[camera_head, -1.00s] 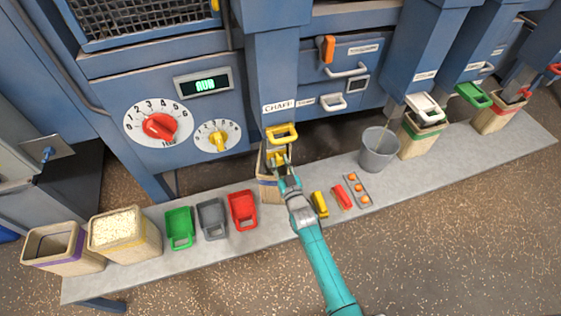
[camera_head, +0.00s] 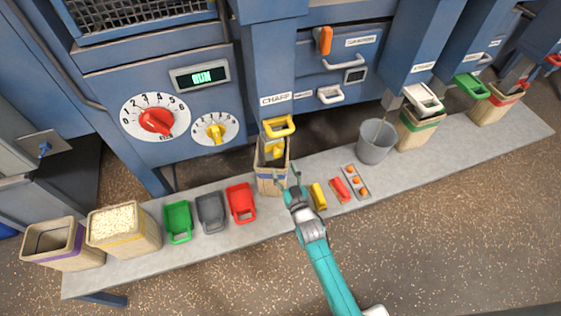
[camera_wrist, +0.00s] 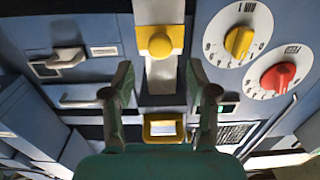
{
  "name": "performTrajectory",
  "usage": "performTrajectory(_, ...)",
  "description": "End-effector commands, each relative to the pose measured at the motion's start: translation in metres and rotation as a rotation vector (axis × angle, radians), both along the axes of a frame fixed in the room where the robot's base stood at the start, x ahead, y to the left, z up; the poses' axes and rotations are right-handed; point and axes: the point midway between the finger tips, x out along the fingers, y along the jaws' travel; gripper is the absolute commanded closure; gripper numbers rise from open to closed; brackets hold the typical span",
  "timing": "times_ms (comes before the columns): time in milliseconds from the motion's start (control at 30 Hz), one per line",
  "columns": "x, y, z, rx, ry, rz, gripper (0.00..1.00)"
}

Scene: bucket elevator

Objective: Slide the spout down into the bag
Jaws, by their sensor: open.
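The grey spout (camera_head: 270,156) with a yellow knob (camera_head: 277,152) hangs below the CHAFF chute and its yellow handle (camera_head: 278,127). Its lower end appears to be inside the mouth of the tan bag (camera_head: 271,186); how deep I cannot tell. My gripper (camera_head: 288,175) is open and empty in front of the bag, apart from the knob. In the wrist view the gripper (camera_wrist: 158,88) has its fingers spread, with the spout (camera_wrist: 160,76) and yellow knob (camera_wrist: 160,42) beyond them. The bag is not clear in that view.
On the bench (camera_head: 240,228), red (camera_head: 241,203), grey (camera_head: 211,215) and green scoops (camera_head: 178,221) lie left of the bag. A yellow item (camera_head: 319,197), a red item (camera_head: 340,190) and a grey bucket (camera_head: 376,141) are on the right. The floor in front is free.

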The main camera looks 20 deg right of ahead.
Motion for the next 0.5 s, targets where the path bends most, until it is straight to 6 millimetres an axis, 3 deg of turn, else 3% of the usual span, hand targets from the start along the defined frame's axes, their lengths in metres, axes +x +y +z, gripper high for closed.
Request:
performTrajectory(200, -0.036, 0.000, -0.001, 0.000, 0.002, 0.000, 0.42)
performTrajectory(500, -0.053, 0.000, 0.000, 0.000, 0.001, 0.000, 0.42)
